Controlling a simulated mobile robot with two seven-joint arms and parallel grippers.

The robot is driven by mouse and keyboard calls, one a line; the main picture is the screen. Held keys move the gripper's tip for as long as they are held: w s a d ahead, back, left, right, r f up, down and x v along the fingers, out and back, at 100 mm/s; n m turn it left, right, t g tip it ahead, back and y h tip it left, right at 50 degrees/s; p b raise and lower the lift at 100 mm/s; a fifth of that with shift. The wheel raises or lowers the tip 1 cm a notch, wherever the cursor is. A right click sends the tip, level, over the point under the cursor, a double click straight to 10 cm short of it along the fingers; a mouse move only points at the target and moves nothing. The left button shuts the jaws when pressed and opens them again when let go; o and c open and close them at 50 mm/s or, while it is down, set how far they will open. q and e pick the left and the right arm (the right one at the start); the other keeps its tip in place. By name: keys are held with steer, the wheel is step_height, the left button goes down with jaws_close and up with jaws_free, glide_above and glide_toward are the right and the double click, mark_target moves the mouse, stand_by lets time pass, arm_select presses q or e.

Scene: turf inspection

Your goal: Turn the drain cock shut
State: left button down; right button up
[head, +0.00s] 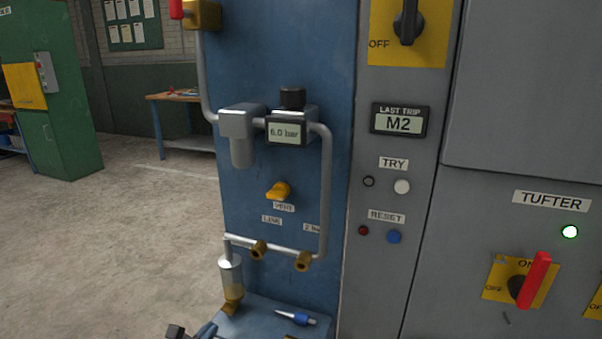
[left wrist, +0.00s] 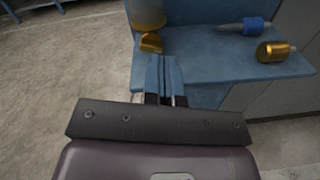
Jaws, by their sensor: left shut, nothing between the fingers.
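In the left wrist view the brass cock (left wrist: 151,43) shows just ahead of the fingers. My left gripper (head: 206,331) is at the bottom edge of the head view, below and left of the cock. Its blue fingers (left wrist: 164,62) are shut and empty, close to the cock; I cannot tell whether they touch it. My right gripper is not in view.
A blue-and-silver tool (head: 296,317) lies on the ledge, with a loose-looking brass piece (left wrist: 276,51) near it. Pipes, two brass fittings and a yellow handle (head: 278,191) are above. A grey cabinet (head: 530,90) with switches stands right; open floor lies left.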

mark_target(231, 298)
arm_select(q)
steer(key=n, duration=0.3)
steer(key=shift+w+a+n+t+y, duration=0.15)
steer(key=shift+a+n+t+y, duration=0.15)
steer(key=shift+t, duration=0.1)
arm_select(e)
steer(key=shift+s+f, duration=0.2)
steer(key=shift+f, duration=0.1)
arm_select(q)
steer(key=x, duration=0.5)
steer(key=shift+w+d, duration=0.15)
steer(key=shift+w, duration=0.1)
steer(key=shift+w+d+b, duration=0.2)
steer(key=shift+w+b, duration=0.15)
steer(key=shift+w, duration=0.25)
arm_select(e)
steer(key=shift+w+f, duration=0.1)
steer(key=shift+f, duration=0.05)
arm_select(q)
steer(key=shift+f+b, duration=0.35)
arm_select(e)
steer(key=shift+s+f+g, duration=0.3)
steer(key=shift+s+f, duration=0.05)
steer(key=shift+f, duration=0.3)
